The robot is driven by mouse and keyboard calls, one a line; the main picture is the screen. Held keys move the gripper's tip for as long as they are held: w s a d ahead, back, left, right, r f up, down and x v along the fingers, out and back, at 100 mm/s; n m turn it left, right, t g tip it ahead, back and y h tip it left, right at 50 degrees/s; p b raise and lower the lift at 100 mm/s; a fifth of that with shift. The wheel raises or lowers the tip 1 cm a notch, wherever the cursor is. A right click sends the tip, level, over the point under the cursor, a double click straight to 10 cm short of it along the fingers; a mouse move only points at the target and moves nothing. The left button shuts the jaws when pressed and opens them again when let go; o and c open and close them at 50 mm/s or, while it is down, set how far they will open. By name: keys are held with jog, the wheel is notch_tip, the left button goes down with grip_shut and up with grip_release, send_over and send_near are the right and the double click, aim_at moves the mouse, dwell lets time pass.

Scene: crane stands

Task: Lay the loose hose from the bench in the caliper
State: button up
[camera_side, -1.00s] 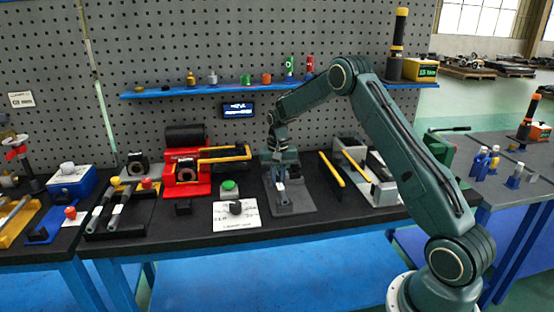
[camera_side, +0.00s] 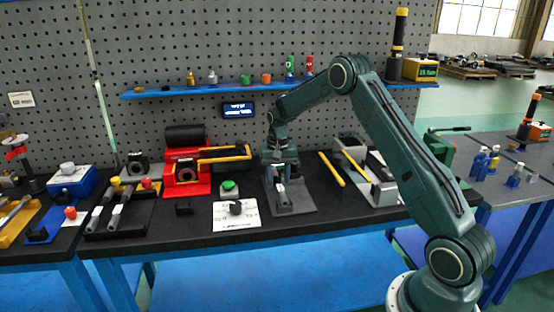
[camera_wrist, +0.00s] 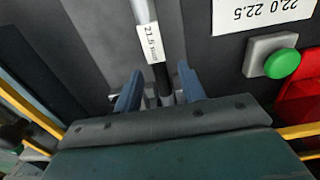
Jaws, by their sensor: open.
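The loose hose (camera_wrist: 158,72) is a thin grey and black rod with a white size tag reading about 21.5 or 21.6 mm. It lies on a dark grey mat (camera_side: 300,207) at the middle of the bench, partly hidden by my gripper; it also shows in the side view (camera_side: 283,199). My gripper (camera_wrist: 160,68) points down over it, with its blue-grey fingers apart, one on each side of the hose. It also shows in the side view (camera_side: 281,178). I cannot tell whether the fingers touch the hose. I cannot single out the caliper for certain.
A red device (camera_side: 186,177) with a yellow lever stands left of the mat, near a green button (camera_side: 229,187) and a white number card (camera_side: 236,216). A yellow bar (camera_side: 331,169) and a grey fixture (camera_side: 383,193) are to the right. A rack of tagged rods (camera_side: 120,215) stands left.

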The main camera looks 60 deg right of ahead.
aim_at(278, 181)
notch_tip(278, 181, up, 13)
jog(key=shift+r, duration=0.2)
dwell(0.4)
dwell(0.4)
jog(key=s+a+r+n+t, duration=0.3)
jog(key=s+a+r+n, duration=0.1)
jog(key=s+a+r, duration=0.95)
jog(key=s+a+f+n+t, duration=0.1)
jog(key=s+a, duration=0.3)
jog(key=s, duration=0.5)
jog(key=s+a+f+n+t, duration=0.1)
jog(key=s+a+f+n, duration=0.2)
jog(key=s, duration=0.7)
jog(key=shift+s+a+f+n+t, duration=0.2)
jog(key=shift+a+f+n+t, duration=0.25)
jog(key=shift+a, duration=0.55)
